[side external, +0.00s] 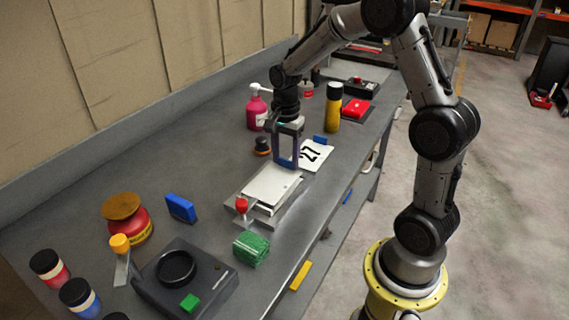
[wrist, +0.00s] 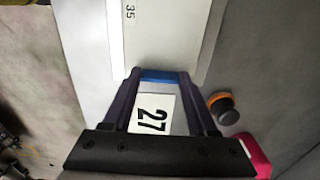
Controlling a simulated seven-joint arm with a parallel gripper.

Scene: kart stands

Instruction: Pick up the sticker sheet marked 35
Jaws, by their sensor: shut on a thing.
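The sticker sheet marked 35 (wrist: 165,35) is a white sheet with a small printed number, running away from my fingers in the wrist view. White sheets (side external: 268,184) lie on a pale metal tray in the side view, the number not legible there. My gripper (side external: 286,164) stands upright at the tray's far end. My gripper (wrist: 160,77) is shut across a blue tab (wrist: 158,75) at the near end of sheet 35. Whether the sheet is clear of the tray cannot be told.
A white card marked 27 (side external: 315,154) lies just beyond my gripper. A red-knobbed post (side external: 242,206) and green stack (side external: 250,248) stand at the tray's near end.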

